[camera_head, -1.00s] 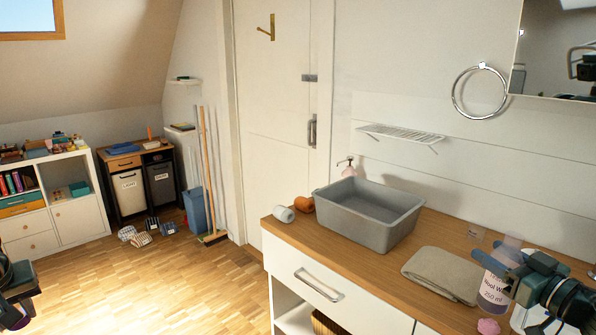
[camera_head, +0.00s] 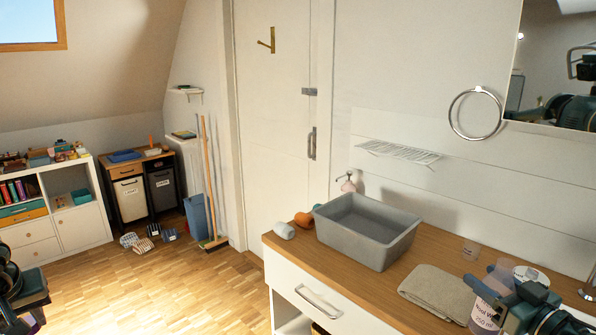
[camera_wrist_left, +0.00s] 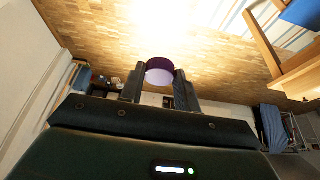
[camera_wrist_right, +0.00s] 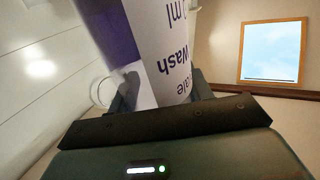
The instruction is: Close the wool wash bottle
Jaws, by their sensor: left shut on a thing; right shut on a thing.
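The wool wash bottle (camera_head: 484,312) is pale with a printed label, at the lower right in the head view. My right gripper (camera_head: 500,290) is shut on it from the right, above the counter's near side. In the right wrist view the bottle (camera_wrist_right: 165,45) shows its white and purple label, upside down, between the fingers. Its mouth is not clear in any view. My left gripper (camera_wrist_left: 160,85) is shut on a round purple cap (camera_wrist_left: 159,71), held over the floor. In the head view only dark parts of my left arm show at the lower left edge.
Parquet floor (camera_head: 170,285) lies open to the left.

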